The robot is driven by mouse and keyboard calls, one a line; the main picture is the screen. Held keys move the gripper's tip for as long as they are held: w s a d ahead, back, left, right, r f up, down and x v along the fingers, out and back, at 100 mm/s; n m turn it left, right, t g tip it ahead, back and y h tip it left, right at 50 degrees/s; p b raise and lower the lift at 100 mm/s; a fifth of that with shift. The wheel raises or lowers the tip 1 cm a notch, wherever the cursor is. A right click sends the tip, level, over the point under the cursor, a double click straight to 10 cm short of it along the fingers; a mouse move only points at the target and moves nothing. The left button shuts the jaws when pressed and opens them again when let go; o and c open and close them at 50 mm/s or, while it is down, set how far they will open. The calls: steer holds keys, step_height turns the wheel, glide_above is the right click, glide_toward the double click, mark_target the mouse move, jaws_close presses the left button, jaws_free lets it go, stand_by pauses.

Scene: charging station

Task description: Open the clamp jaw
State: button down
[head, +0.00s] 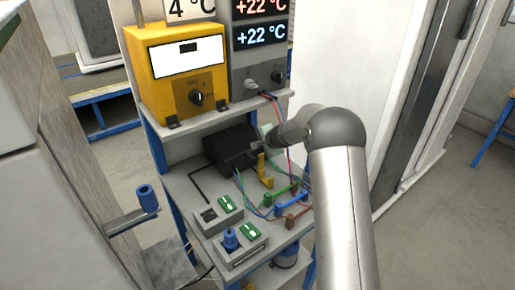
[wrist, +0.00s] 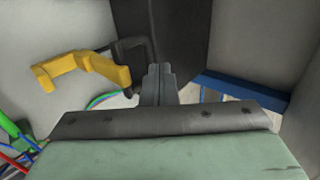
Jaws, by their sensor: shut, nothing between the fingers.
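A yellow clamp-like handle (head: 265,171) stands at the back of the bench among the cables. In the wrist view a bent yellow piece (wrist: 85,68) lies left of my gripper, with a dark loop beside it; I cannot tell which part is the jaw. Green (head: 281,190), blue (head: 290,207) and brown (head: 299,218) handles of similar form sit in front of it. My gripper (wrist: 158,72) is shut and empty, its fingers together and apart from the yellow piece. In the head view its tip is small and partly hidden near the black box.
A black box (head: 230,148) stands behind the handles. A yellow instrument (head: 178,72) and a grey unit with displays (head: 260,45) are on the shelf above. Small control boxes (head: 237,246) stand at the bench front. Red, green and blue cables (wrist: 18,145) hang close by.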

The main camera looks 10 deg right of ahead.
steer(key=w+a+r+b+v, duration=0.1)
steer(key=r+b+v, duration=0.1)
steer(key=v, duration=0.9)
steer(key=s+a+r+n+g, duration=0.1)
steer(key=s+a+n+g, duration=0.15)
steer(key=s, duration=0.75)
steer(key=s+a+r+n+g, duration=0.15)
steer(key=s+n, duration=0.25)
steer(key=s, duration=0.6)
steer(key=s+d+f+n+g+h, duration=0.1)
steer(key=s+f+n+g+h, duration=0.1)
steer(key=s, duration=1)
steer(key=s+d+f+n+g+h, duration=0.2)
steer(key=s+f+n, duration=0.1)
steer(key=s, duration=1)
steer(key=shift+s+f+n+h, duration=0.2)
steer(key=shift+f+n+h, duration=0.1)
steer(key=shift+n, duration=0.25)
